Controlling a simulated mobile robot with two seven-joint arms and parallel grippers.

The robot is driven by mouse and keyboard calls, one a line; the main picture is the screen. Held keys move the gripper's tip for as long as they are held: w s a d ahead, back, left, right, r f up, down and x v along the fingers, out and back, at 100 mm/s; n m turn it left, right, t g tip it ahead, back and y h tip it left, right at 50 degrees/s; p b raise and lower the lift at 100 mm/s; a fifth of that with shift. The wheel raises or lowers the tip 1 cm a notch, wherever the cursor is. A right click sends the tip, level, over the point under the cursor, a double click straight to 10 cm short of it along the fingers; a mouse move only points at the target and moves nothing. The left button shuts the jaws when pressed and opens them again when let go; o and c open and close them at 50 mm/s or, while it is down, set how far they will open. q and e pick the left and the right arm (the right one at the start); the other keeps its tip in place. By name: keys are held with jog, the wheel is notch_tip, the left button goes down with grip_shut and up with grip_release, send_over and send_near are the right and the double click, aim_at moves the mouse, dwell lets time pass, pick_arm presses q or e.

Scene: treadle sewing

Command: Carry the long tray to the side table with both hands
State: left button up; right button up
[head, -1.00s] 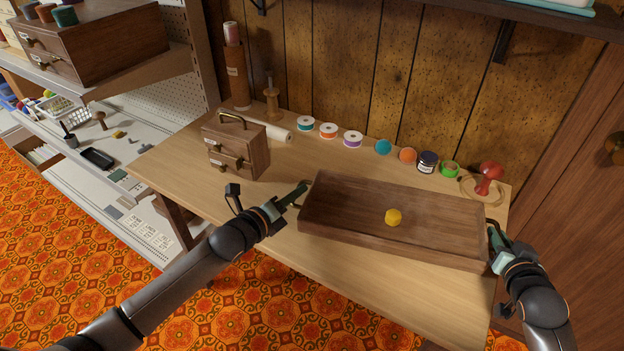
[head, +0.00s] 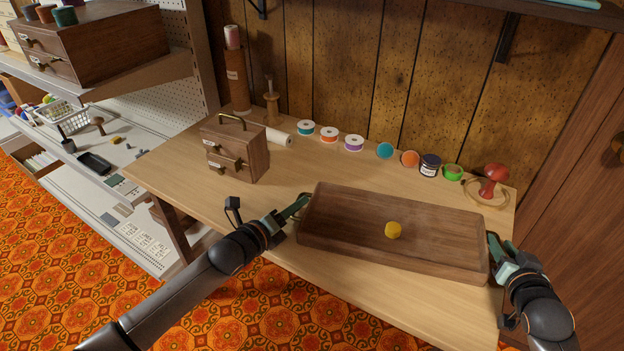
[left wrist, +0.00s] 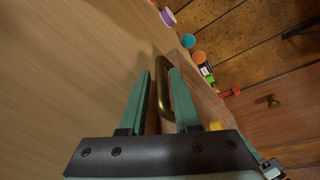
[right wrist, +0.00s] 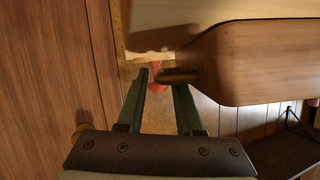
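The long brown wooden tray (head: 345,235) is at the right part of the wooden table and appears level. A yellow round piece (head: 393,230) is in it. My left gripper (head: 303,203) is at the tray's left end; in the left wrist view its green fingers are on either side of the brass left handle (left wrist: 164,85). My right gripper (head: 494,243) is at the right end; in the right wrist view its fingers are at the right handle (right wrist: 178,77), which partly covers one fingertip. I cannot see whether there is a gap under the tray.
A small drawer box (head: 236,148) stands left of the tray on the table (head: 165,158). Several spools, a dark jar (head: 430,165) and a red-knobbed item (head: 493,180) line the back. A white shelf unit (head: 140,155) stands left. Orange patterned carpet (head: 50,270) lies in front.

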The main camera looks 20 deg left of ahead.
pick_arm(q)
jog(key=shift+s+d+f, duration=0.1)
jog(key=shift+f, duration=0.1)
pick_arm(e)
jog(key=shift+s+a+f, duration=0.1)
jog(key=shift+s+f, duration=0.05)
jog(key=shift+f, duration=0.35)
jog(key=shift+s+a+f, duration=0.1)
jog(key=shift+f, duration=0.4)
pick_arm(q)
jog(key=v, duration=0.8)
jog(key=shift+r, duration=0.2)
jog(key=shift+f, duration=0.1)
pick_arm(e)
jog(key=shift+s, duration=0.3)
jog(key=shift+s+d+r, duration=0.1)
jog(key=shift+s+r, duration=0.7)
jog(key=shift+s, duration=0.25)
jog(key=shift+s+d+r, duration=0.15)
jog(key=shift+s+r, duration=0.65)
jog(key=shift+s, duration=0.3)
jog(key=shift+s+d+r, duration=0.1)
jog(key=shift+s+r, duration=0.7)
jog(key=shift+s, duration=0.25)
